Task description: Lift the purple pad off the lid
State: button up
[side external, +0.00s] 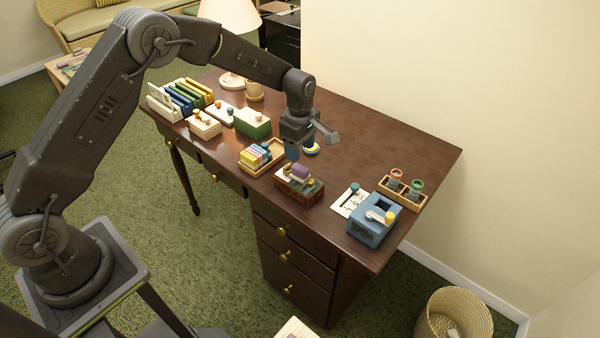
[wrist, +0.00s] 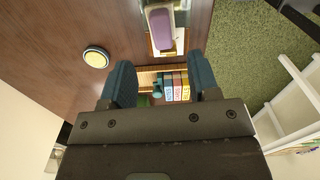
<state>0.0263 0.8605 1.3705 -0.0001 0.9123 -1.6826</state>
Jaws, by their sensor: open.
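The purple pad (side external: 300,171) lies on top of a small brown wooden box (side external: 300,191) near the front edge of the desk, with tan pieces beside it. In the wrist view the purple pad (wrist: 161,29) shows at the top centre, on the pale grey lid (wrist: 151,5). My gripper (side external: 309,146) is open above the desk, just behind and above the box in the side view. In the wrist view my gripper (wrist: 161,82) has its two blue fingers wide apart, with the pad beyond their tips and nothing held.
A blue box (side external: 372,228) and a rack with two jars (side external: 416,199) stand right. The desk's back right (side external: 400,140) is clear.

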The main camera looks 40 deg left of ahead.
aim_at(300, 167)
jog(key=shift+s+d+f, duration=0.1)
jog(key=shift+f, duration=3.5)
jog(key=c, duration=1)
jog(key=shift+r, duration=0.15)
